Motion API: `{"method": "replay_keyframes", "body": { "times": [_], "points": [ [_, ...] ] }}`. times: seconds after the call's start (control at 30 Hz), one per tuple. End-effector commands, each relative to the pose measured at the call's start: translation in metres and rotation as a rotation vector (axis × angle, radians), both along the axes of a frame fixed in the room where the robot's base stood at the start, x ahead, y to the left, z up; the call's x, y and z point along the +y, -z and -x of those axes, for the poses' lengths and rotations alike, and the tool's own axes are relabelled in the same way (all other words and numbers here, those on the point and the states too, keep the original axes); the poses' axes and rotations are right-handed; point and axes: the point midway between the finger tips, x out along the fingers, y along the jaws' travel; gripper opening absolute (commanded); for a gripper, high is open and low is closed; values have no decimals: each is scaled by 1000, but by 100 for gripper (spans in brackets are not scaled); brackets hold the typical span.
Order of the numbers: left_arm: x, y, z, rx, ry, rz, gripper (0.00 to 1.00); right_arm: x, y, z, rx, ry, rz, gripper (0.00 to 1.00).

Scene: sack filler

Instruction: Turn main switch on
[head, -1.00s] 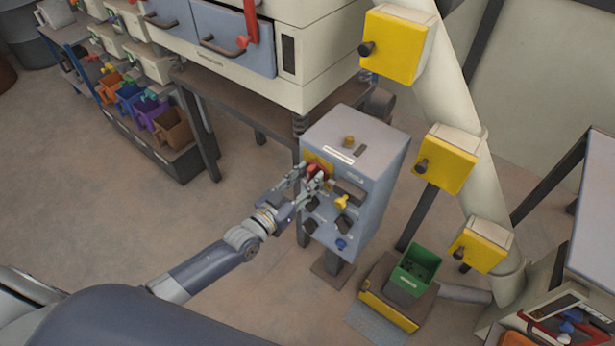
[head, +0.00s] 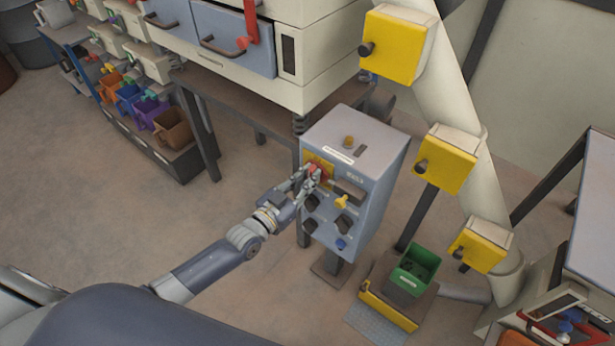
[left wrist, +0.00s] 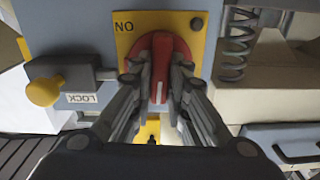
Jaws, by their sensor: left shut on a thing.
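The main switch is a red rotary knob (left wrist: 162,66) on a yellow plate (left wrist: 124,38), on the front of a grey-blue control box (head: 370,205). In the left wrist view the plate's lettering is upside down and reads ON near the top left. A pale line on the knob runs upright in that view. My left gripper (head: 314,177) is at the knob; in the left wrist view its two fingers (left wrist: 161,92) lie on either side of the knob, shut on it. They cover the knob's lower sides. My right gripper is not in view.
A yellow knob (left wrist: 44,91) with a LOCK label sits beside the plate. Below the switch are a yellow lever (head: 341,202), dark knobs and a blue button (head: 341,243). A green bin (head: 414,268) stands right of the box.

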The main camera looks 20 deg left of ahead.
Motion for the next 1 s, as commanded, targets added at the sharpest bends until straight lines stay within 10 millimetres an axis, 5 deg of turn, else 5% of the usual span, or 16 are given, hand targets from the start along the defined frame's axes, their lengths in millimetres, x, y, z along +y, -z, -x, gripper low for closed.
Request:
{"method": "replay_keyframes", "body": {
  "times": [1.0],
  "points": [
    [-5,5,2,-309,-1,-852,0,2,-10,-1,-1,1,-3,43]
  ]
}}
